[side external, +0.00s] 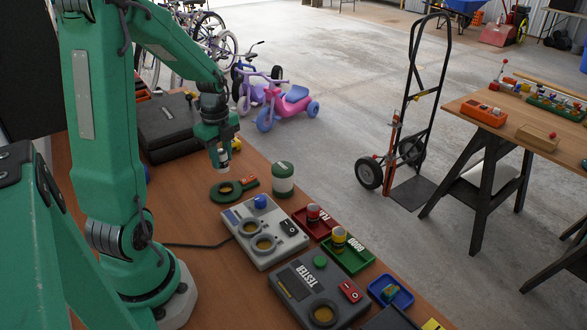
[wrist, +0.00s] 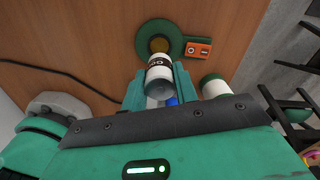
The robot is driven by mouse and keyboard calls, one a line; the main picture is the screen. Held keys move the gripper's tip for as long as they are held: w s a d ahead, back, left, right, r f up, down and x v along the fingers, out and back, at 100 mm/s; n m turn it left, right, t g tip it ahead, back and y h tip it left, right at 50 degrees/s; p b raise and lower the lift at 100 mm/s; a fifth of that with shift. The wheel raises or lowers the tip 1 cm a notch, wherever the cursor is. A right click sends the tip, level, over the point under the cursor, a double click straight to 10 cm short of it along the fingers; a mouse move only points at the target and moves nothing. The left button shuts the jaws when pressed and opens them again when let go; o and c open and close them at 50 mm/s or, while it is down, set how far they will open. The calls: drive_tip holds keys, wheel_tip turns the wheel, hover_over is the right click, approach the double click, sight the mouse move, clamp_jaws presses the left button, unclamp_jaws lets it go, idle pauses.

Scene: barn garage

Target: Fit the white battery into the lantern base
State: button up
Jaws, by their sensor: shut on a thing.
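My gripper (side external: 218,146) is shut on the white battery, and hangs above the bench short of the lantern base. In the wrist view the white battery (wrist: 159,72), with dark lettering and a dark band, sits between the green fingers of my gripper (wrist: 159,88). The lantern base (side external: 226,191) is a flat green disc with a gold round socket and an orange switch tab. It also shows in the wrist view (wrist: 172,31), where the battery's far end partly overlaps its near edge. The gap between battery and socket is hard to judge.
A white-and-green lantern top (side external: 283,178) stands right of the base. Nearer are a grey charger (side external: 262,232) with a blue knob, a grey tester (side external: 318,292), and red (side external: 316,222) and green (side external: 348,256) trays with batteries. A dark case (side external: 170,125) lies behind.

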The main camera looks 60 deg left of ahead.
sight(221, 152)
drive_tip(key=shift+f, duration=0.2)
drive_tip(key=shift+f, duration=2.7)
drive_tip(key=shift+f, duration=0.6)
drive_tip(key=o, duration=0.8)
drive_tip(key=shift+r, duration=0.15)
drive_tip(key=shift+r, duration=5.35)
drive_tip(key=shift+r, duration=0.1)
